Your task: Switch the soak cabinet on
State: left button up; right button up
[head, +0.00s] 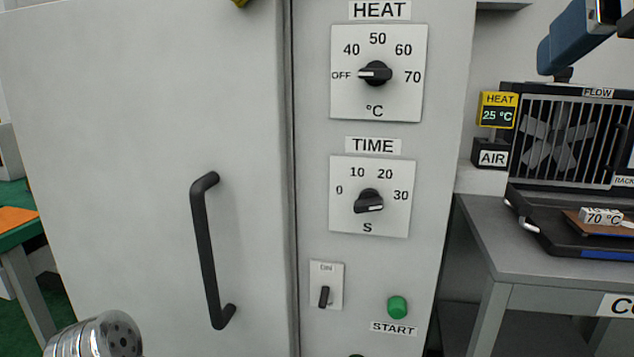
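The soak cabinet (130,120) is a large grey cabinet filling the left and middle of the head view. Its door is shut and carries a black bar handle (208,250). On its right panel, the black HEAT knob (375,73) has its white mark toward OFF. The black TIME knob (368,201) below has its white mark toward the lower right; its exact setting is unclear. Lower down are a small plate with a black lever (324,296) pointing down, its label too small to read, and a green START button (397,306). Neither gripper shows.
A grey table (520,250) stands to the right, with a black tray (555,235) and a 70 °C block (601,216). Behind are a fan unit (555,135) and a HEAT display (498,115) reading 25 °C. The space before the cabinet panel looks clear.

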aim_at(325, 291)
jog(key=k+j, duration=0.2)
jog(key=k, duration=0.35)
jog(key=k+j, duration=0.2)
jog(key=k, duration=0.35)
